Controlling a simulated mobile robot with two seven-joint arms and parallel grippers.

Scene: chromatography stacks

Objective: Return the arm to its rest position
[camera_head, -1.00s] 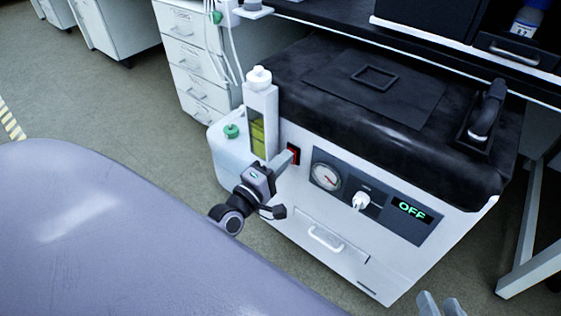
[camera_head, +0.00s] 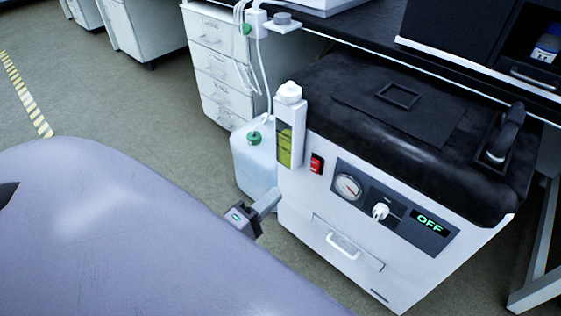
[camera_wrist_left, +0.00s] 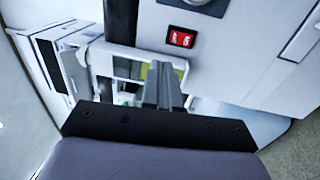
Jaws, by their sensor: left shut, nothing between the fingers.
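My left gripper (camera_head: 267,200) is shut and empty. In the head view it is in front of the white pump unit, below and left of the red switch (camera_head: 316,164), apart from it. In the left wrist view the closed fingers (camera_wrist_left: 162,84) point toward the unit's front, and the red switch (camera_wrist_left: 181,37) is just beyond them to the right. The unit's display (camera_head: 429,223) reads OFF. My right gripper is not in view.
The white unit (camera_head: 318,230) has a black top, gauge (camera_head: 348,187), white knob (camera_head: 380,211) and drawer handle (camera_head: 342,246). A canister with a green cap (camera_head: 254,138) and a column of yellow-green liquid (camera_head: 286,146) stand at its left. Open floor (camera_head: 90,100) lies further left.

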